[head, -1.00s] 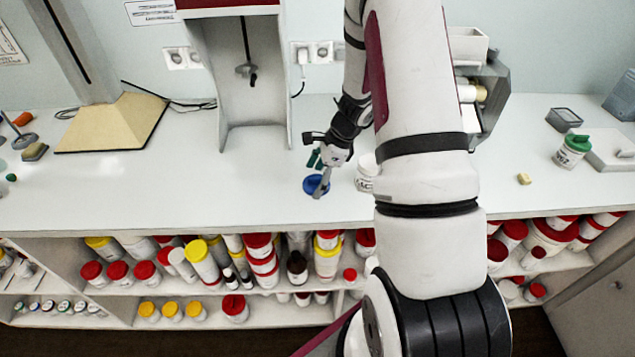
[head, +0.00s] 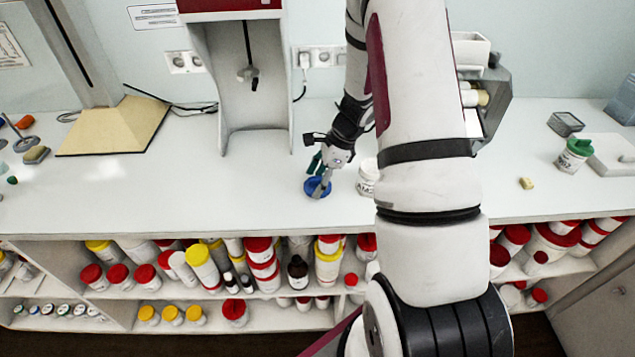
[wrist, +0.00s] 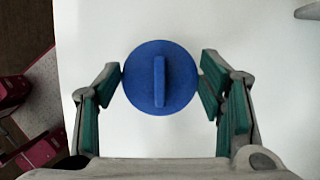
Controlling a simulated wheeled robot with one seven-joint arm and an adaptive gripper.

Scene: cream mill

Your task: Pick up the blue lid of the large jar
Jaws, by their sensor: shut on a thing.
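The blue lid (head: 317,188) is a round disc with a raised bar across its top. In the head view it is at the counter's middle, near the front edge; whether it touches the counter is hard to tell. In the wrist view the lid (wrist: 160,92) is face-on between the fingertips. My gripper (wrist: 161,80) is shut on it, with green-padded fingers at its left and right edges. In the head view my gripper (head: 321,184) reaches down to the lid. A white jar (head: 367,180) stands just right of it, partly hidden by my arm.
A green-lidded jar (head: 573,155) and a small yellowish block (head: 526,183) are on the counter (head: 230,190) to the right. A grey stand is behind the lid. Shelves below the front edge hold many jars.

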